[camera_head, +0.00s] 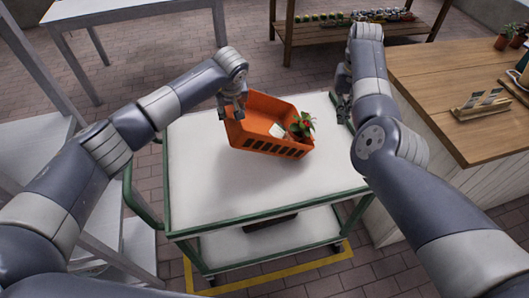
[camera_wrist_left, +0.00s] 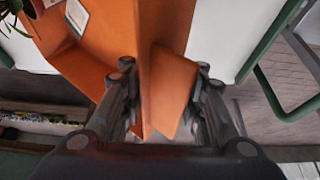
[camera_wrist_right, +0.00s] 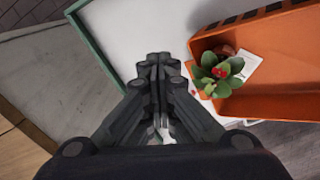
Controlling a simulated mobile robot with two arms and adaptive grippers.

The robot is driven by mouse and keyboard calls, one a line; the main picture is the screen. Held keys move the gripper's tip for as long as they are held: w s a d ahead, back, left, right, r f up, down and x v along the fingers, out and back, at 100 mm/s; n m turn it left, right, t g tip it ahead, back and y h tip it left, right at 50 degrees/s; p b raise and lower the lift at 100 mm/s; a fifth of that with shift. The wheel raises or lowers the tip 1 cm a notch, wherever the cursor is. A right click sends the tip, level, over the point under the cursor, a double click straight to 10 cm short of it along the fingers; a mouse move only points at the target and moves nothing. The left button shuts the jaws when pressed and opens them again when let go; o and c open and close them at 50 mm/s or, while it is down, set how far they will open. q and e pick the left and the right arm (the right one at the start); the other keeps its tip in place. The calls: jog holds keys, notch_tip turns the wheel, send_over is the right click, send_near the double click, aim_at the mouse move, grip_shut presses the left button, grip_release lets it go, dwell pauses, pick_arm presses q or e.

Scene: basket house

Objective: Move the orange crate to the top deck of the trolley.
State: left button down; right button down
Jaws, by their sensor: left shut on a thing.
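The orange crate (camera_head: 262,143) is at the trolley's white top deck (camera_head: 210,185), toward its far side. It holds a small potted plant with a red flower (camera_head: 301,124) and a pale card (camera_head: 278,130). I cannot tell whether the crate's whole base touches the deck. My left gripper (camera_head: 233,108) is shut on the crate's left end wall; the left wrist view shows the orange wall (camera_wrist_left: 172,90) between the fingers. My right gripper (camera_head: 344,110) is beside the crate's right end, apart from it. Its fingers are together and empty in the right wrist view (camera_wrist_right: 158,65).
A dark item (camera_head: 272,221) lies on the trolley's lower shelf. A wooden counter (camera_head: 450,70) stands close on the right. A bench with potted plants (camera_head: 350,28) is behind, and a grey table (camera_head: 130,12) is at the back left. Yellow floor tape (camera_head: 270,270) runs under the trolley.

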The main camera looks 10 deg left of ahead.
pick_arm(q)
jog(key=shift+f+b, duration=0.35)
pick_arm(e)
jog(key=shift+s+f, duration=0.1)
jog(key=shift+f, duration=0.35)
pick_arm(q)
jog(key=c, duration=1.2)
grip_release()
pick_arm(e)
jog(key=c, duration=1.9)
grip_release()
jog(key=shift+c, duration=0.2)
pick_arm(q)
jog(key=o, duration=1)
pick_arm(e)
jog(key=shift+r, duration=0.1)
pick_arm(q)
jog(key=shift+s, duration=0.1)
jog(key=v, duration=1.2)
